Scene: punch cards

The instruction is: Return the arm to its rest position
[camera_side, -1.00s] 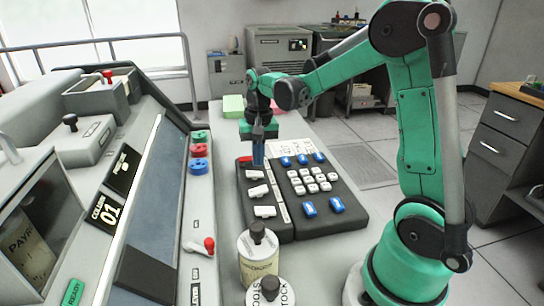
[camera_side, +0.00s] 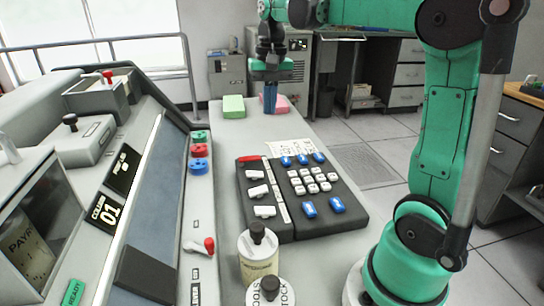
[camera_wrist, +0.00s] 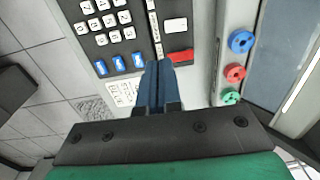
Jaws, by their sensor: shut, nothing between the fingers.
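My gripper (camera_side: 270,104) is raised above the far part of the desk in the side view, pointing down. Its blue fingers are shut together with nothing between them. In the wrist view my gripper (camera_wrist: 155,68) shows the same closed fingers in front of the keypad. The black keypad unit (camera_side: 279,228) lies on the desk, nearer the camera than my gripper, with white keys, blue keys and a red key. It also shows in the wrist view (camera_wrist: 137,45). The fingers appear apart from it.
A green pad (camera_side: 233,107) and a pink pad (camera_side: 281,101) lie at the desk's far end near my gripper. Red, blue and green knobs (camera_side: 199,150) line the console at left. Two labelled canisters (camera_side: 259,262) stand in front. A printed card (camera_side: 291,147) lies behind the keypad.

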